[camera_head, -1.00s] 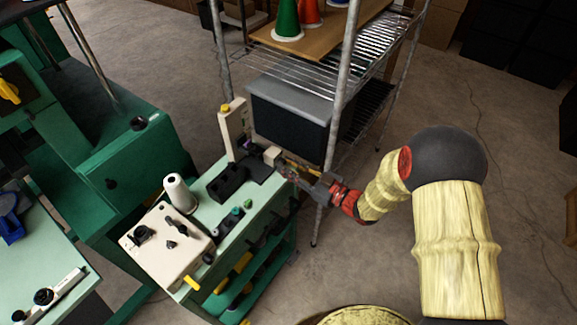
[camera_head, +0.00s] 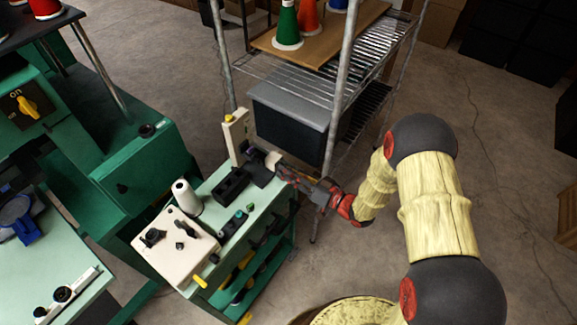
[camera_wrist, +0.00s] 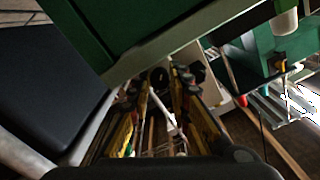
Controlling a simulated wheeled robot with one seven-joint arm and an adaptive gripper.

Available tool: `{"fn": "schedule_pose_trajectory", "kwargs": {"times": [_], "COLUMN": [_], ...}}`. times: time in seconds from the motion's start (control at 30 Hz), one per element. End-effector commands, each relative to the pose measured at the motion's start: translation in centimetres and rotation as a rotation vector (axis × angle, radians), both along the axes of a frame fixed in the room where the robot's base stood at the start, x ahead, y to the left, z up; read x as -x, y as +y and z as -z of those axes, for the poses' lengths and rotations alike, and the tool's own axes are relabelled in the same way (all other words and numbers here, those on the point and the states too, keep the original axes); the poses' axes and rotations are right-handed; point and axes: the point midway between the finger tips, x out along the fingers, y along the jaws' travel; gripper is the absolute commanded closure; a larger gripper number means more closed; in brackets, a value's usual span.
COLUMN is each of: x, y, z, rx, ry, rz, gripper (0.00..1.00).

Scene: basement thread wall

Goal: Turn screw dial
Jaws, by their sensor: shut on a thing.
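My gripper (camera_head: 278,169) reaches in from the right to the far right end of the green cart's top, beside a cream block (camera_head: 272,159) on a dark machine part. In the wrist view the two yellow-and-black fingers of my gripper (camera_wrist: 172,80) close in near a small dark round part (camera_wrist: 158,76), which looks like the screw dial. The fingers are shut on it. The dial is small and dark, and its markings cannot be made out. In the head view the fingers and the block hide it.
The green cart (camera_head: 262,222) carries a cream box with knobs (camera_head: 177,246), a white thread cone (camera_head: 186,197) and an upright cream post (camera_head: 236,137). A wire shelf (camera_head: 290,78) with a dark bin (camera_head: 290,118) stands close behind my gripper.

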Motion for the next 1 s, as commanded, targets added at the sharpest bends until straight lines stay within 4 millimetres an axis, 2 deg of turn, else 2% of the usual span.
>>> {"fn": "schedule_pose_trajectory", "kwargs": {"times": [0.4, 0.97, 1.0], "x": [0.0, -0.02, -0.02], "y": [0.01, 0.0, 0.0], "z": [-0.09, 0.01, 0.01], "rx": [-0.123, -0.142, -0.142], "ry": [0.158, 0.181, 0.181], "rz": [0.001, 0.001, 0.001], "gripper": [1.0, 1.0, 0.79]}}
